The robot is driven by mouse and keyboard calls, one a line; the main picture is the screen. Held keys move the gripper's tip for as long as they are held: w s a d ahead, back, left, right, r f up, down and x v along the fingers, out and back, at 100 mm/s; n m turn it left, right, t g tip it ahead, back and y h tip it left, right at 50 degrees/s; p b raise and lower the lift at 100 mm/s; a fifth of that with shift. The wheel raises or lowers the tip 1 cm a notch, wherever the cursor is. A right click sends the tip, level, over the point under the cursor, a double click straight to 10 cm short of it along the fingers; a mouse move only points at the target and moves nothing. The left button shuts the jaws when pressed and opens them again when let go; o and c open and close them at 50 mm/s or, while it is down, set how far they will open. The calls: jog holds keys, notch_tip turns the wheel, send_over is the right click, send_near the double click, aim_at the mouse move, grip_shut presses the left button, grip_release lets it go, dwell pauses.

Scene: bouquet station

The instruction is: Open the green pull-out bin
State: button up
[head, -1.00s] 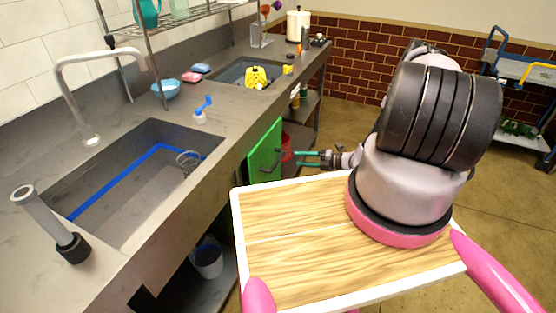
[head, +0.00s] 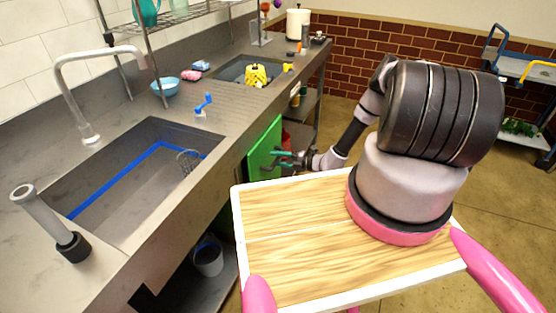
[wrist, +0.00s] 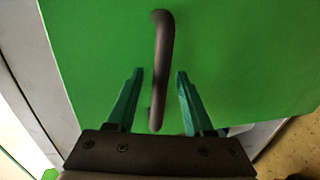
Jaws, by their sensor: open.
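The green pull-out bin (head: 264,146) shows its green front under the counter, right of the near sink. Its front also fills most of the wrist view (wrist: 240,50). A dark bar handle (wrist: 160,65) stands on that front. My gripper (wrist: 160,80) is open, with one teal finger on each side of the lower part of the handle. Both fingers look apart from the bar. In the head view my gripper (head: 276,160) is at the bin's front, and the handle is hard to make out there.
The counter with a near sink (head: 130,190) and a far sink (head: 243,70) runs along the left. A grey bucket (head: 208,258) stands on the shelf below. A blue-railed cart (head: 525,80) stands at the far right. The floor between is clear.

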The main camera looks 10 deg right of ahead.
grip_shut()
dwell(1.4)
